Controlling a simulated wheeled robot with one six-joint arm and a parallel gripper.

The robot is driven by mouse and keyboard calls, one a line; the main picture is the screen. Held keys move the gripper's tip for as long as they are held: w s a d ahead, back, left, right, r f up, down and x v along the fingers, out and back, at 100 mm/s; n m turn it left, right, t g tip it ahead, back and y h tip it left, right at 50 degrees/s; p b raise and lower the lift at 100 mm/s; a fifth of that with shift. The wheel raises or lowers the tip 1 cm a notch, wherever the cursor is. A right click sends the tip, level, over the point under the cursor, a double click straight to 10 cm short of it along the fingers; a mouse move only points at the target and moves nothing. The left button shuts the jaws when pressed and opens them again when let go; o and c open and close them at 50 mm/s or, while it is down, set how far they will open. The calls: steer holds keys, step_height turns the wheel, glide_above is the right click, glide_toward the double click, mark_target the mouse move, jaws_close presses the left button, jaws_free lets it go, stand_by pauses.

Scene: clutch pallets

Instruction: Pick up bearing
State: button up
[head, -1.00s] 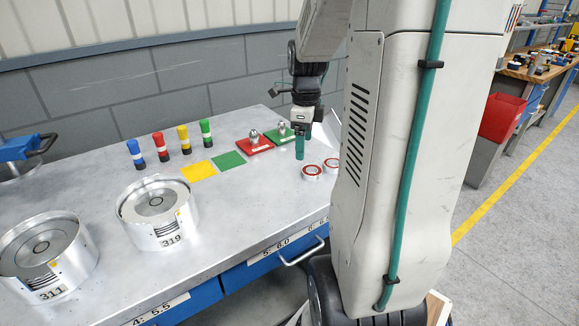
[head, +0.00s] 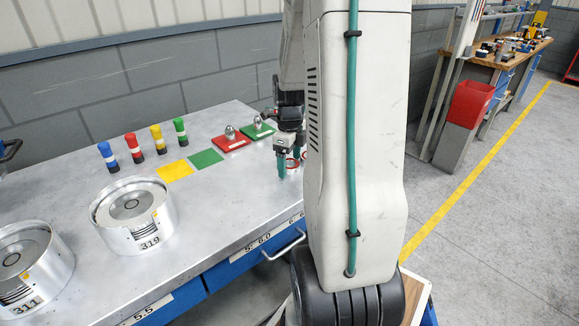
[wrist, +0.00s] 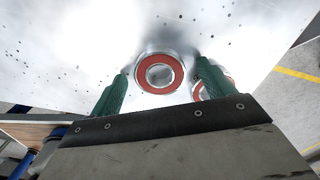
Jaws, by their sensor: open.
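Two bearings with red rings lie on the metal workbench (head: 230,225). In the wrist view, the nearer bearing (wrist: 159,88) lies between the two green fingers of my gripper (wrist: 162,70). The other bearing (wrist: 199,92) is partly hidden behind the right finger. In the head view, my gripper (head: 290,165) points down at the bench's right end, at a bearing (head: 294,161) that the fingers and my arm partly hide. My gripper is open and holds nothing. I cannot tell how far the fingertips are above the bench.
Left of my gripper are a red plate (head: 230,139) and a green plate (head: 259,130) with metal parts. Flat yellow (head: 174,171) and green (head: 205,158) squares, several coloured cylinders and large metal housings (head: 132,215) stand farther left. A grey wall is behind the bench.

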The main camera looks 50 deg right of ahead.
steer(key=shift+c, duration=0.3)
steer(key=c, duration=1.2)
steer(key=shift+o, duration=0.2)
steer(key=shift+r, duration=0.1)
